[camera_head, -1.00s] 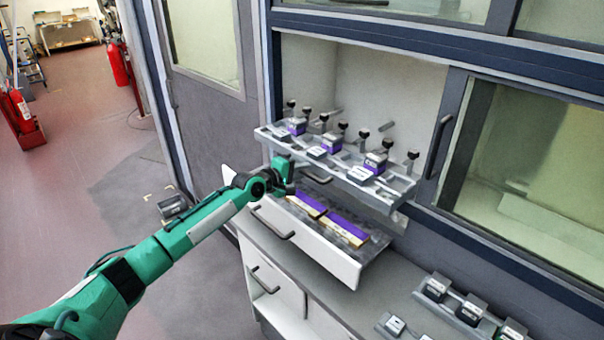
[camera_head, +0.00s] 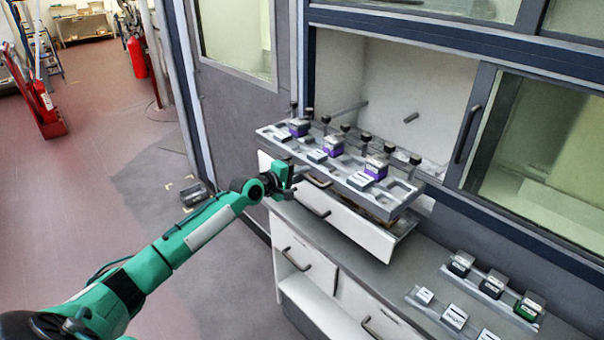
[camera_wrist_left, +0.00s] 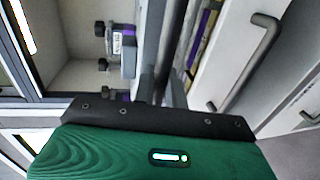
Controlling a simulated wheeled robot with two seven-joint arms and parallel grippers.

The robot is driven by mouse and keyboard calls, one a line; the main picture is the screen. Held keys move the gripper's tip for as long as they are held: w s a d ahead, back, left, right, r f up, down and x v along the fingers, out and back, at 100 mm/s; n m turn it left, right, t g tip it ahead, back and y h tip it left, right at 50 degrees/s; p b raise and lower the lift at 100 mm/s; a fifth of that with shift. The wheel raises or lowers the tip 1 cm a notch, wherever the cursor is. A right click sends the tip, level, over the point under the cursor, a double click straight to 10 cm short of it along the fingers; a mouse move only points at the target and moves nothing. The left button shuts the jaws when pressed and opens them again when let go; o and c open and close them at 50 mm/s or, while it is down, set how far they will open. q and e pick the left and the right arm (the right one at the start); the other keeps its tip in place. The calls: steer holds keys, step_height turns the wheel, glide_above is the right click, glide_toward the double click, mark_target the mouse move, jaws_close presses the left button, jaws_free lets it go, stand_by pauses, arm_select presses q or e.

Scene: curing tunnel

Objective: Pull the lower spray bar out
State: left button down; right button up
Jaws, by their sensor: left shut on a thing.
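A long grey tray-like bar (camera_head: 335,172) juts from the open bay in the head view. It bears several white-and-purple blocks, with several black knobs along its back edge. No label tells which part is the lower spray bar. My left gripper (camera_head: 290,180) is at the bar's front left. It is shut on what looks like the bar's dark front handle (camera_head: 318,181). In the left wrist view, a dark narrow bar (camera_wrist_left: 174,45) runs down between the finger ends; the exact contact is hidden. My right gripper is not in view.
A white-fronted drawer (camera_head: 345,222) stands open just below the bar. Its handle (camera_wrist_left: 252,60) shows in the left wrist view. Two grey rods stick out inside the bay. Small labelled blocks sit on racks (camera_head: 488,292) on the counter at right. Open floor lies to the left.

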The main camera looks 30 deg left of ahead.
arm_select(q)
steer(key=c, duration=1.8)
jaws_free()
steer(key=shift+s, duration=0.1)
steer(key=shift+b+v, duration=1.95)
steer(key=shift+v, duration=4.8)
steer(key=shift+a, duration=0.1)
